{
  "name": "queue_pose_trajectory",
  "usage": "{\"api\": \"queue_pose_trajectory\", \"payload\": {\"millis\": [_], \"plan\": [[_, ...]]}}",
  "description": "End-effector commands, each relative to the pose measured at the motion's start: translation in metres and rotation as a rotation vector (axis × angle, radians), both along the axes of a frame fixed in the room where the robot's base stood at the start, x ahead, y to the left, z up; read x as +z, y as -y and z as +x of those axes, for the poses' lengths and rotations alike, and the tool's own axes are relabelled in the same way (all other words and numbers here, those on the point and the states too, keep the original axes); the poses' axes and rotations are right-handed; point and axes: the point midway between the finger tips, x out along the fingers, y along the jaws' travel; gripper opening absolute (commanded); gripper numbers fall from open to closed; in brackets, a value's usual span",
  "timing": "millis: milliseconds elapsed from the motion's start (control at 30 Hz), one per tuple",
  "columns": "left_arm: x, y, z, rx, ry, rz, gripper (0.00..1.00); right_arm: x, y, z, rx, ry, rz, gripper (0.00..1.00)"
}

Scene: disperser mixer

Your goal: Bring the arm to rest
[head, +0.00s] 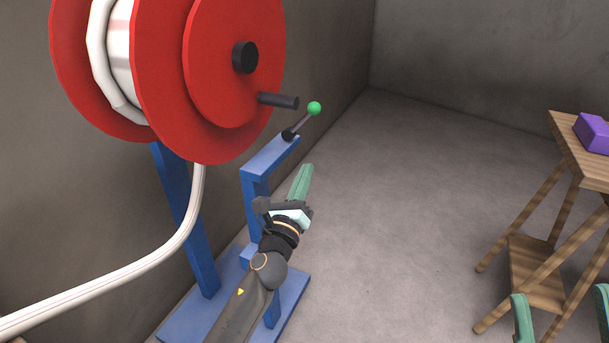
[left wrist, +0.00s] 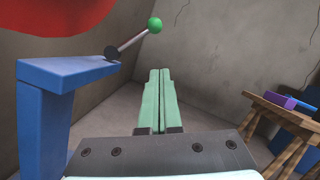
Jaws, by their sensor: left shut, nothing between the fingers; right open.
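My left gripper (head: 306,169) is shut and empty, with its green fingers pressed together. It stands in front of the blue stand, just below and beside the lever with the green ball (head: 314,108). The fingers do not appear to touch the lever. In the left wrist view the shut fingers (left wrist: 158,72) point ahead, and the green ball (left wrist: 154,25) shows up and slightly left of their tips. My right gripper (head: 561,292) shows only its two green fingers at the bottom right, spread apart with nothing seen between them. The rest of my right arm is out of view.
A red reel (head: 215,80) with a crank handle (head: 278,101) and a white hose (head: 120,280) stands at the left on a blue frame (head: 205,265). A wooden table (head: 570,150) with a purple block (head: 592,132) is at the right. The grey floor between is clear.

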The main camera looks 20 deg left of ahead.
Motion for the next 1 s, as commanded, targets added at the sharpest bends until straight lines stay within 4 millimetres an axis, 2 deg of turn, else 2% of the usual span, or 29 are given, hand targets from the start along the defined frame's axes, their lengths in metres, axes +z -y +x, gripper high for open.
{"api": "queue_pose_trajectory", "payload": {"millis": [267, 367, 467, 600, 733, 867, 1000], "plan": [[0.000, 0.000, -0.001, -0.004, -0.005, -0.017, 0.00, 0.001, 0.001, 0.003, -0.007, -0.012, 0.003, 0.69], [-0.001, 0.000, -0.007, -0.029, -0.036, -0.112, 0.00, 0.002, 0.003, 0.014, -0.020, -0.074, 0.002, 0.69], [-0.008, 0.001, -0.021, -0.070, -0.098, -0.315, 0.00, -0.003, 0.006, 0.033, -0.046, -0.200, 0.001, 0.69], [-0.027, 0.006, -0.053, -0.111, -0.217, -0.719, 0.00, -0.028, 0.014, 0.061, -0.095, -0.448, -0.001, 0.69], [-0.044, 0.012, -0.091, -0.097, -0.320, -1.113, 0.00, -0.061, 0.022, 0.073, -0.138, -0.682, -0.006, 0.69], [-0.056, 0.022, -0.136, -0.030, -0.410, -1.510, 0.00, -0.096, 0.029, 0.071, -0.177, -0.917, -0.010, 0.69], [-0.062, 0.034, -0.192, 0.113, -0.476, -1.930, 0.00, -0.133, 0.036, 0.052, -0.214, -1.169, -0.014, 0.69]]}}
